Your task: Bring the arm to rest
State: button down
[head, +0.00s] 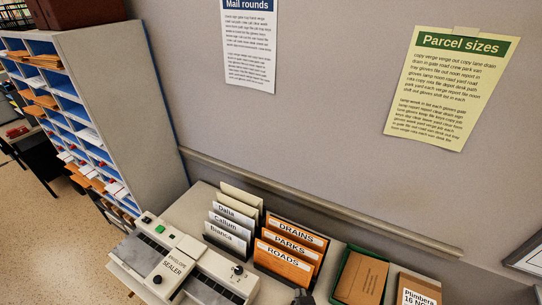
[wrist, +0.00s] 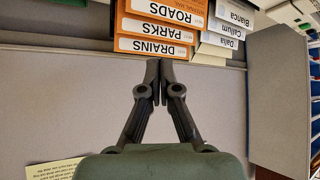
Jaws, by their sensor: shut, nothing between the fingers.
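My gripper (wrist: 160,72) is in the middle of the wrist view, its two dark fingers closed together at the tips with nothing between them. In that view the tips appear just beside the orange divider labelled DRAINS (wrist: 150,46); I cannot tell how far apart they are. A small dark piece at the bottom edge of the head view, in front of the orange dividers, may be part of my arm; the rest of the arm is out of that view.
An envelope sealer (head: 163,258), grey name dividers (head: 228,236), orange dividers (head: 284,258), a green tray with a brown parcel (head: 361,277) and another parcel (head: 416,290) crowd the counter. A pigeonhole rack (head: 130,105) stands left. The wall behind carries posters (head: 452,88).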

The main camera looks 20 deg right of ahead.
jog(key=a+r+n+t+y, duration=0.3)
jog(key=a+r+n+t, duration=0.1)
jog(key=a+r, duration=1.05)
notch_tip(320, 180, up, 16)
jog(key=a+p, duration=0.1)
jog(key=p, duration=1.5)
jog(key=shift+s+a+p, duration=0.35)
jog(key=c, duration=1.1)
grip_release()
jog(key=shift+f, duration=0.2)
jog(key=shift+c, duration=0.2)
